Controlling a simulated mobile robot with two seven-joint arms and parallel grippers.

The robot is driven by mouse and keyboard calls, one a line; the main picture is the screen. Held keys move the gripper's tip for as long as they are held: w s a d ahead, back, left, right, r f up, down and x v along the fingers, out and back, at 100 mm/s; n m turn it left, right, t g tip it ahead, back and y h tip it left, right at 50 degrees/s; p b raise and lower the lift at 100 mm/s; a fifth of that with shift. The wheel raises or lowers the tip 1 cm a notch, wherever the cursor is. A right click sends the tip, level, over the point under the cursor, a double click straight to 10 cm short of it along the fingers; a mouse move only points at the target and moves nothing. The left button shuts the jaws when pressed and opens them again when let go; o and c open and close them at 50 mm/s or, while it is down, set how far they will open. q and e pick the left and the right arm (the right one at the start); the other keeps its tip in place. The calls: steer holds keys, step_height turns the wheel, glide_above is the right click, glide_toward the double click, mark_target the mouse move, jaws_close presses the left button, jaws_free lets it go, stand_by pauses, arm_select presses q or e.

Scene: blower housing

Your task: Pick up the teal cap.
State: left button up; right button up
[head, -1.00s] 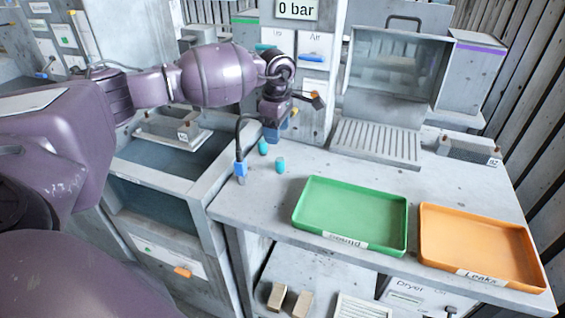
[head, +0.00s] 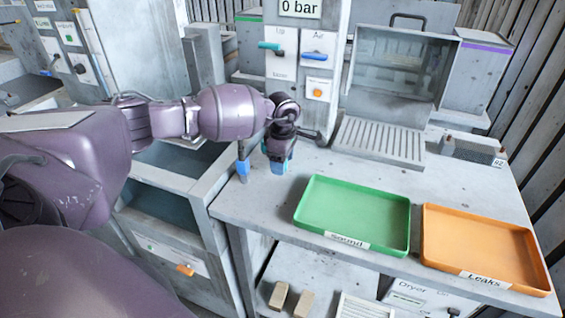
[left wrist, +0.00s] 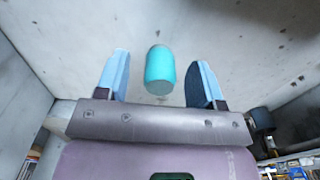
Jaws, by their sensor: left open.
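The teal cap (left wrist: 160,72) shows in the left wrist view as a small rounded cylinder between the two blue fingers of my left gripper (left wrist: 159,60). There are visible gaps on both sides, so the fingers do not grip it. In the head view my left gripper (head: 279,167) points down over the bench, and its fingers and wrist largely hide the spot where the caps stood. I cannot tell from these views how far the fingertips are above the bench. My right gripper is not in view.
A green tray (head: 350,215) and an orange tray (head: 485,245) lie to the right. A ribbed drain plate (head: 378,141) is behind. Open bench (head: 262,205) lies in front.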

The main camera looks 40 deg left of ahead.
arm_select(q)
steer(key=c, duration=1)
step_height(320, 180, up, 20)
stand_by(0.4)
steer(key=shift+p, duration=0.35)
